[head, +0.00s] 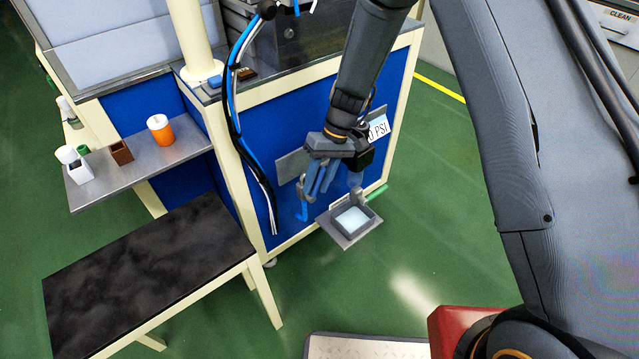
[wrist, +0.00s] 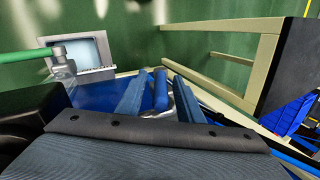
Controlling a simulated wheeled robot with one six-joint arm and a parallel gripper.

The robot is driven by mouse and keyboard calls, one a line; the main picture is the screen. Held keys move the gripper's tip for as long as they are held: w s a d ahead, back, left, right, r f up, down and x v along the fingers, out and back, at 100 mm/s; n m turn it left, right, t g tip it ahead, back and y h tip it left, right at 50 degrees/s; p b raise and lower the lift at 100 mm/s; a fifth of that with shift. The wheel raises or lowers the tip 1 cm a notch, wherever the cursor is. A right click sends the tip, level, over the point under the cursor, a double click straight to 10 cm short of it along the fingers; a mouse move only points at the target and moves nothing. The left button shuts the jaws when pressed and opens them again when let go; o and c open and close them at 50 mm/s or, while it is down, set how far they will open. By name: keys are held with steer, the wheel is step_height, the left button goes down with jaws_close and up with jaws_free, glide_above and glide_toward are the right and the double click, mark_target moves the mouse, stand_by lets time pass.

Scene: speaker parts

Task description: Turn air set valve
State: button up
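The air set is on the blue side panel of the workbench, partly hidden behind my gripper. Its grey box with a pale face (head: 351,219) shows below my gripper, and also at the upper left of the wrist view (wrist: 84,50). A blue upright cylinder (wrist: 160,90), which may be the valve handle, stands between my fingers in the wrist view. My gripper (head: 322,180) is at the panel, pointing down. In the wrist view my gripper (wrist: 158,100) has its two blue fingers apart, one on each side of the cylinder. I cannot tell whether they touch it.
A green hose (wrist: 28,56) joins a grey fitting beside the box. A PSI label (head: 378,130) is on the panel. Blue and black hoses (head: 233,110) hang down the bench post. A black-topped table (head: 140,270) stands at the left, below a shelf (head: 135,157) with small cups.

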steer(key=v, duration=0.7)
steer(key=shift+r, duration=0.2)
steer(key=shift+d, duration=0.1)
